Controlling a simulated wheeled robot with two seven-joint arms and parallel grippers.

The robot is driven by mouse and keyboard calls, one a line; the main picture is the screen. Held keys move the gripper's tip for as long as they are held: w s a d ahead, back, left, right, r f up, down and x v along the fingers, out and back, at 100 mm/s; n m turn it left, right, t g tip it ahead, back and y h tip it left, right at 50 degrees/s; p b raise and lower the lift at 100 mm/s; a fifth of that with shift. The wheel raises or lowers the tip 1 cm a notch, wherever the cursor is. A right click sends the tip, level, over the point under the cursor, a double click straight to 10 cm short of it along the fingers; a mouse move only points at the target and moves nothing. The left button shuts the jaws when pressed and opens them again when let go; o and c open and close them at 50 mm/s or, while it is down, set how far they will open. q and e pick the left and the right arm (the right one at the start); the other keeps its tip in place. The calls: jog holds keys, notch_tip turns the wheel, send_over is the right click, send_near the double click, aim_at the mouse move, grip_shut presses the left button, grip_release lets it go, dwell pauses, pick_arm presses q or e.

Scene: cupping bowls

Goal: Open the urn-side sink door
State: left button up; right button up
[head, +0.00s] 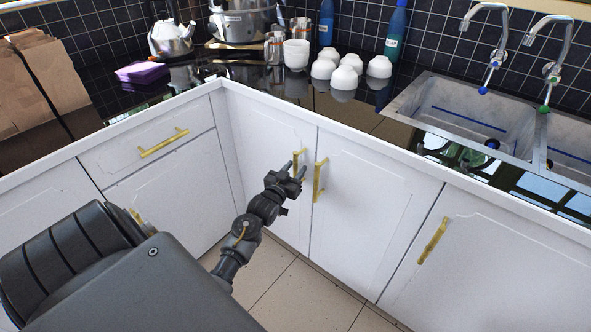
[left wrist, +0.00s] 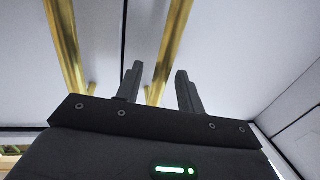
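The urn-side sink door (head: 262,150) is the white left door of a pair under the counter, and it looks closed. Its upright gold handle (head: 296,158) is near the door's right edge. My left gripper (head: 294,168) is at this handle, with its fingers pointing at the door. In the left wrist view the two dark fingers (left wrist: 159,72) are apart, and a gold handle bar (left wrist: 171,45) runs between them; whether they touch it I cannot tell. The neighbouring door (head: 375,190) has its own gold handle (head: 319,180) close by on the right. My right gripper is not in view.
A metal urn (head: 243,22), a kettle (head: 171,38), white bowls (head: 343,78) and bottles (head: 396,32) stand on the dark counter. The sink (head: 470,115) is at the right. Another handled door (head: 490,265) and a drawer (head: 150,150) flank the corner. The tiled floor before the doors is clear.

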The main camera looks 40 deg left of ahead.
pick_arm(q)
jog(key=shift+w+a, duration=0.1)
jog(key=shift+w, duration=0.2)
grip_shut()
jog(key=shift+s, duration=0.15)
